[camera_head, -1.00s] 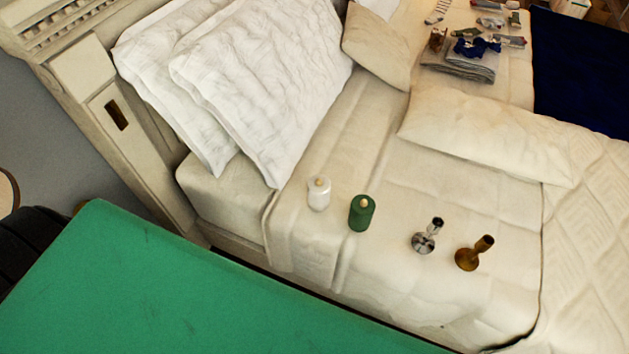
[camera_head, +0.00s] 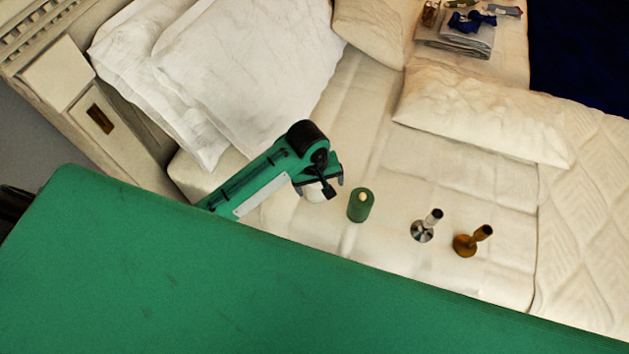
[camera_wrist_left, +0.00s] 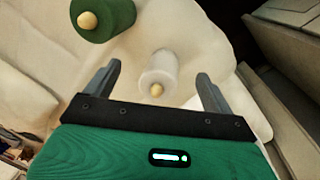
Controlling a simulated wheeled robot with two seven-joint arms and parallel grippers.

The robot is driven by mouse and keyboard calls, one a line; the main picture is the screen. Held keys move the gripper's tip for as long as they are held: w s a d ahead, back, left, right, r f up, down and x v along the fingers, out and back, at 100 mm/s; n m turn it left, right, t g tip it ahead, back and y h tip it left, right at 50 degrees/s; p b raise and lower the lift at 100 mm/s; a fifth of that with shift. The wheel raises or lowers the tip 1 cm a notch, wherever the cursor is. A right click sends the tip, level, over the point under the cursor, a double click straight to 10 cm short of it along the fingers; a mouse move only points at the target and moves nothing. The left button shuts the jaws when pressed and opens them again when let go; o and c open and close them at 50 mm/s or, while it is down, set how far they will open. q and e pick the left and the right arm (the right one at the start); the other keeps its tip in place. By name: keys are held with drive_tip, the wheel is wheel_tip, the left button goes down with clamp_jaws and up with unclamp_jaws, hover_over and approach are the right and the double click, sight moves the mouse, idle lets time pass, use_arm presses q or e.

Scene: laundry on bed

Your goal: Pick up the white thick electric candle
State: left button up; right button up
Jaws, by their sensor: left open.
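The white thick electric candle (camera_wrist_left: 160,73) stands on the bed. In the left wrist view it lies between the two fingers of my left gripper (camera_wrist_left: 158,82), a little beyond their tips, with clear gaps on both sides. In the head view my left gripper (camera_head: 326,188) is over the white candle (camera_head: 315,193) and hides most of it. The gripper is open and holds nothing. A green candle (camera_head: 361,206) stands just right of it, and it also shows in the left wrist view (camera_wrist_left: 108,17). My right gripper is in neither view.
White pillows (camera_head: 235,75) lie behind my left arm, and a cream pillow (camera_head: 480,115) lies beyond the candles. The bed between is clear.

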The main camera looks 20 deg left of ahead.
sight(316, 187)
use_arm(q)
drive_tip(key=w+r+n, duration=0.1)
drive_tip(key=w+a+r, duration=0.1)
drive_tip(key=w+r+n+y, duration=0.1)
drive_tip(key=w, duration=0.1)
drive_tip(key=shift+a+r+n+g, duration=0.25)
drive_tip(key=shift+r+n+g, duration=0.05)
drive_tip(key=shift+r+g, duration=0.1)
drive_tip(key=shift+w+a+r+n, duration=0.2)
drive_tip(key=shift+w+r+n, duration=0.05)
drive_tip(key=shift+r+n, duration=0.05)
wheel_tip(316, 187, down, 8)
drive_tip(key=shift+f+p, duration=0.2)
drive_tip(key=shift+p, duration=0.4)
drive_tip(key=f, duration=0.1)
drive_tip(key=f+p, duration=0.1)
drive_tip(key=f, duration=0.2)
drive_tip(key=shift+a+f, duration=0.25)
drive_tip(key=shift+f, duration=0.35)
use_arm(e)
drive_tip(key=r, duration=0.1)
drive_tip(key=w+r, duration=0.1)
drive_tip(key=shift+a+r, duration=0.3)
use_arm(q)
drive_tip(key=shift+c, duration=0.4)
drive_tip(key=c, duration=1.1)
